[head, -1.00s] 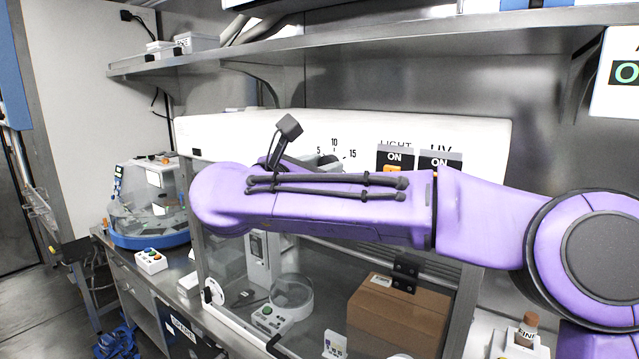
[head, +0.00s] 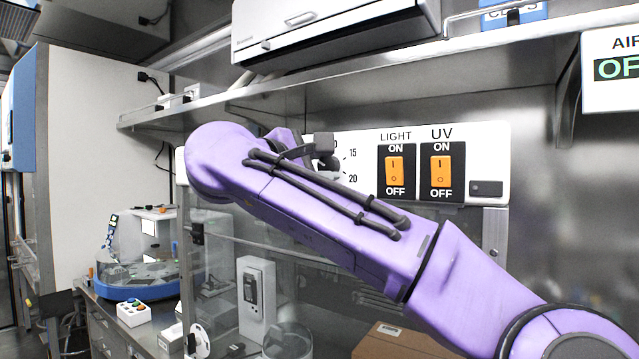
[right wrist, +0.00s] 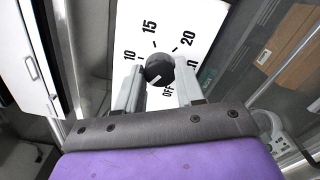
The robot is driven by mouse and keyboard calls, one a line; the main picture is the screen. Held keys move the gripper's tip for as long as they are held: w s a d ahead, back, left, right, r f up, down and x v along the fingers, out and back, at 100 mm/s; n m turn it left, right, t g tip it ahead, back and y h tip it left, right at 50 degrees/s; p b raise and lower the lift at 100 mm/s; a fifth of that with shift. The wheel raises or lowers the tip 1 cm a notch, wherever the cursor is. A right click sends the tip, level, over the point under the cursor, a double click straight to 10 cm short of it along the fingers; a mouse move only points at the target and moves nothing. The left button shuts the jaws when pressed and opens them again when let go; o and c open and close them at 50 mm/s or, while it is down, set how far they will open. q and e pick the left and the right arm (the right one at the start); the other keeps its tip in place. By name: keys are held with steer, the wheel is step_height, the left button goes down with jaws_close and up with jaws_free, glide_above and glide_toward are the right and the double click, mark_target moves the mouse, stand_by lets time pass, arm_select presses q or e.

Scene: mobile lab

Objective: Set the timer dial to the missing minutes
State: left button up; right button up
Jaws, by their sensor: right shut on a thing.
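The timer dial (right wrist: 158,67) is a round dark knob on a white panel (right wrist: 195,25), seen in the right wrist view. The marks 10, 15, 20 and OFF show around it. A short white mark shows on the knob's lower left part; its exact reading is hard to tell. My right gripper (right wrist: 157,72) is shut on the dial, one finger on each side. In the head view, my purple right arm covers most of the dial area, and only 15 and 20 read clearly on the panel (head: 365,140). My left gripper is not in view.
Right of the dial are the orange LIGHT switch (head: 395,171) and UV switch (head: 441,171). A metal shelf (head: 400,70) runs above the panel. Below, behind the glass, stand a white device (head: 256,300) and a cardboard box (head: 400,343). A blue-based machine (head: 140,285) stands at left.

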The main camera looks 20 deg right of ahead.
steer(key=m+b, duration=0.1)
steer(key=m, duration=0.2)
steer(key=shift+f, duration=0.15)
steer(key=m+b, duration=0.1)
steer(key=m, duration=0.1)
steer(key=shift+m, duration=0.3)
steer(key=m+b, duration=0.1)
steer(key=m, duration=0.4)
steer(key=shift+m, duration=0.7)
steer(key=o, duration=1)
steer(key=shift+o, duration=0.2)
steer(key=v, duration=1)
steer(key=shift+s+a, duration=0.2)
